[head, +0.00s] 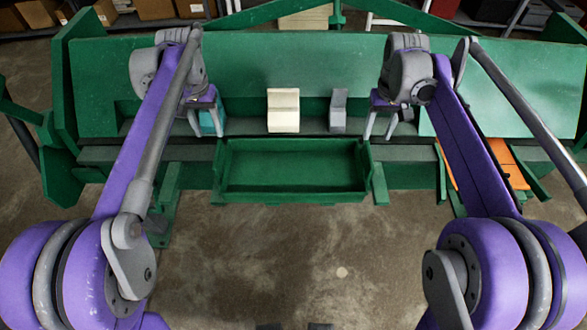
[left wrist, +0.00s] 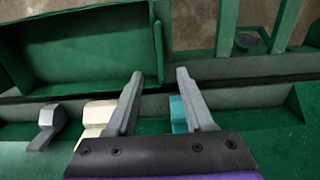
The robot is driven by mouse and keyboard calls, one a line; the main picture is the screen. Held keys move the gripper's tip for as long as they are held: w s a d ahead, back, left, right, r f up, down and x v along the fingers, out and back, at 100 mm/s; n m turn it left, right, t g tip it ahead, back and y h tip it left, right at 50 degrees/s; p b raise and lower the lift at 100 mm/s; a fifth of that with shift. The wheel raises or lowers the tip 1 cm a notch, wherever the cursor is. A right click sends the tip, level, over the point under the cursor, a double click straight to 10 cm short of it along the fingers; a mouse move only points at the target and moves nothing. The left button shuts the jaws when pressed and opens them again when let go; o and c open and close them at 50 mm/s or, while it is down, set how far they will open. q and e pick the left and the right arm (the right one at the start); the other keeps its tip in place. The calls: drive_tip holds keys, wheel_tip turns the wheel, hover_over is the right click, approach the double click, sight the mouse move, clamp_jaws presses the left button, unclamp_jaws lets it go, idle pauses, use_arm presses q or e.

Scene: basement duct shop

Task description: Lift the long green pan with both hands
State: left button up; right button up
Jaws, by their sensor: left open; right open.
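The long green pan (head: 293,196) is a shallow, empty rectangular tray, lying level along the front of the green machine. It also shows at the upper left of the left wrist view (left wrist: 85,52). My left gripper (head: 206,132) is open, above the machine's ledge, behind and just left of the pan's left end. In the left wrist view its two fingers (left wrist: 160,75) are spread and empty, with one tip appearing near the pan's corner. My right gripper (head: 379,135) is open and empty, behind and just right of the pan's right end. Neither visibly touches the pan.
A cream block (head: 283,110) and a grey block (head: 338,112) stand on the ledge between my grippers. A teal block (head: 208,122) is by my left fingers. An orange panel (head: 512,172) lies at the right. The floor (head: 290,265) before the pan is mostly clear.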

sight(217, 154)
use_arm(q)
wheel_tip(217, 154, down, 11)
drive_tip(key=shift+r, duration=0.15)
use_arm(e)
wheel_tip(217, 154, down, 11)
drive_tip(key=shift+r, duration=0.1)
use_arm(q)
clamp_jaws()
use_arm(e)
clamp_jaws()
idle(0.9)
